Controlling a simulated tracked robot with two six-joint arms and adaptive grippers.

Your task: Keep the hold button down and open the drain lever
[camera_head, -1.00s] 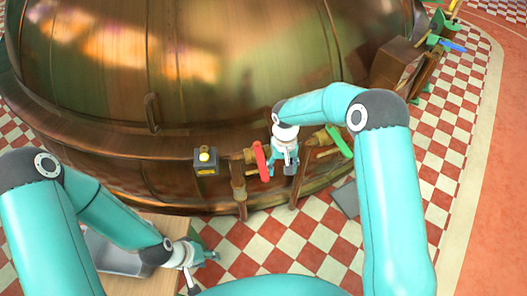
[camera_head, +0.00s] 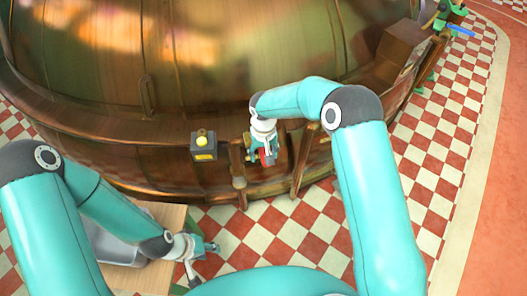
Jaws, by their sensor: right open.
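The hold button (camera_head: 202,139) is a yellow knob on a small dark box on the copper kettle's side; nothing touches it. A red lever (camera_head: 266,157) is right of the box, mostly hidden behind my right gripper (camera_head: 264,158). The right gripper is open, with its fingers at the red lever; I cannot tell if they touch it. My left gripper (camera_head: 213,248) is low, below the button box and well apart from it, beside a wooden table. Its fingers are too small to read. No green lever shows now; my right arm covers that area.
The copper kettle (camera_head: 230,60) fills the back. A grey tray (camera_head: 113,249) sits on the wooden table (camera_head: 172,217) at lower left. Wooden posts stand below the levers. A brown box (camera_head: 404,48) is at upper right. Checkered floor (camera_head: 285,232) is clear in front.

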